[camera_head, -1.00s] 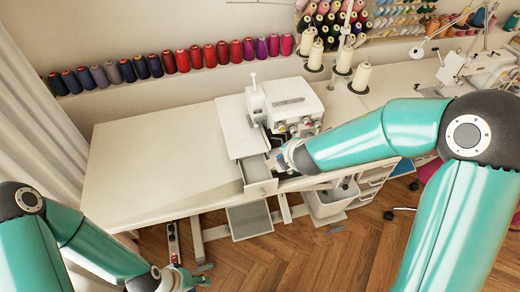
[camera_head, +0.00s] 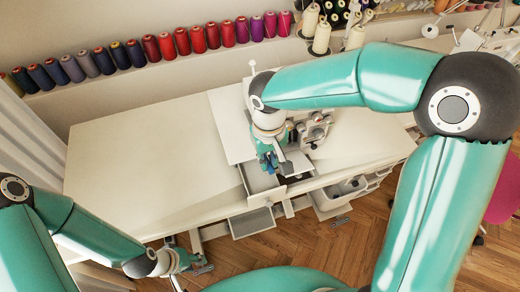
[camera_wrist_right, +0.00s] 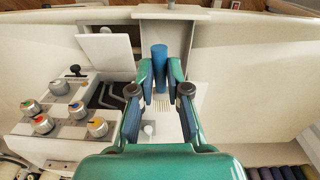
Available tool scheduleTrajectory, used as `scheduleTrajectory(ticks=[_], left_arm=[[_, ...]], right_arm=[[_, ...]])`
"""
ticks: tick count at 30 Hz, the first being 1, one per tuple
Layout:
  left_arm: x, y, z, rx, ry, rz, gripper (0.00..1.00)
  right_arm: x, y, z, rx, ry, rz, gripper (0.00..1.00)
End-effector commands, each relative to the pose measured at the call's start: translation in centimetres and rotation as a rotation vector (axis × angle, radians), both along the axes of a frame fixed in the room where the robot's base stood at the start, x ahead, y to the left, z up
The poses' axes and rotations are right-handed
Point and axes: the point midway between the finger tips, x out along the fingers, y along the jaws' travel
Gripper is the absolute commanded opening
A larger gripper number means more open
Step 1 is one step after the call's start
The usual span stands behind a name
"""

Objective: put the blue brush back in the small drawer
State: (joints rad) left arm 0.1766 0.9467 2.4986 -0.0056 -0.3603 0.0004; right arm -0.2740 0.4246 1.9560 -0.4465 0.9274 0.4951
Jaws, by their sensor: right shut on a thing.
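The blue brush (camera_wrist_right: 159,62) is between the fingers of my right gripper (camera_wrist_right: 161,88) in the right wrist view, its handle pointing to the top of the picture. Pale bristles show below the fingers. In the head view, my right gripper (camera_head: 270,162) points down over the open small drawer (camera_head: 262,199) at the table's front edge. The drawer also shows in the right wrist view (camera_wrist_right: 187,42), below the brush. I cannot tell whether the brush touches it. My left gripper (camera_head: 188,262) is low at the front left, away from the drawer; its fingers are unclear.
The serger machine (camera_head: 315,125) stands close to the right of the drawer, its knobs facing my gripper. The white table (camera_head: 140,165) is bare to the left. A row of thread spools (camera_head: 150,48) lines the back. A grey bin (camera_head: 338,198) hangs under the table.

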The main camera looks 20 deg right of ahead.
Motion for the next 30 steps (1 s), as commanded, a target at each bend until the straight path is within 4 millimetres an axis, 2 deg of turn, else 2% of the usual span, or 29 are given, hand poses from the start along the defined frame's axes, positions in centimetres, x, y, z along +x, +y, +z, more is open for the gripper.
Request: scheduleTrajectory(ticks=[3, 11, 30], left_arm=[[0.0, 0.0, -0.2, 0.0, 0.001, 0.0, 0.4], [0.0, 0.0, -0.9, 0.0, 0.0, 0.0, 0.4], [0.0, 0.0, -4.0, 0.0, 0.0, 0.0, 0.4]], right_arm=[[-0.5, 0.9, 0.0, 0.019, -0.009, -0.048, 0.0], [-0.6, 1.1, -0.8, 0.021, -0.011, -0.055, 0.0], [-0.5, 1.3, -5.3, 0.02, -0.01, -0.047, 0.0]])
